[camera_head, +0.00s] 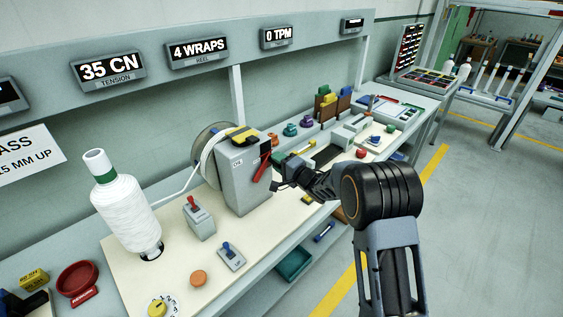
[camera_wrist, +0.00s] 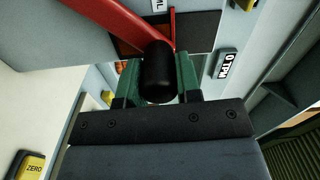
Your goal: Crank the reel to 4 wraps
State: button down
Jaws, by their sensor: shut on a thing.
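The reel unit is a grey box (camera_head: 238,188) on the bench in the head view, with a pale reel (camera_head: 207,158) behind it. A red crank arm (camera_head: 261,169) is on its right face; it also shows in the wrist view (camera_wrist: 120,18). My gripper (camera_head: 287,172) is at the crank. In the wrist view its green fingers stand on both sides of the black crank handle (camera_wrist: 158,75), shut on it. The handle is hidden by my gripper in the head view. The reel display (camera_head: 198,51) reads 4 WRAPS.
A white yarn cone (camera_head: 127,210) stands left of the reel unit. A red-lever switch box (camera_head: 199,219) and a blue-lever switch (camera_head: 231,257) sit in front. Other displays read 35 CN tension (camera_head: 107,71) and 0 TPM (camera_head: 280,37). Several small coloured parts lie farther along the bench.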

jog(key=shift+w+d+f, duration=0.15)
jog(key=shift+d+f, duration=0.05)
jog(key=shift+f, duration=1)
jog(key=c, duration=1.2)
grip_release()
jog(key=shift+o, duration=1.3)
jog(key=shift+a, duration=0.1)
jog(key=shift+o, duration=0.7)
jog(key=shift+w+d+r, duration=0.1)
jog(key=shift+d+r, duration=0.1)
jog(key=shift+r, duration=0.1)
jog(key=b+v, duration=0.3)
jog(key=v, duration=1)
jog(key=shift+s+d, duration=0.3)
jog(key=shift+r, duration=0.1)
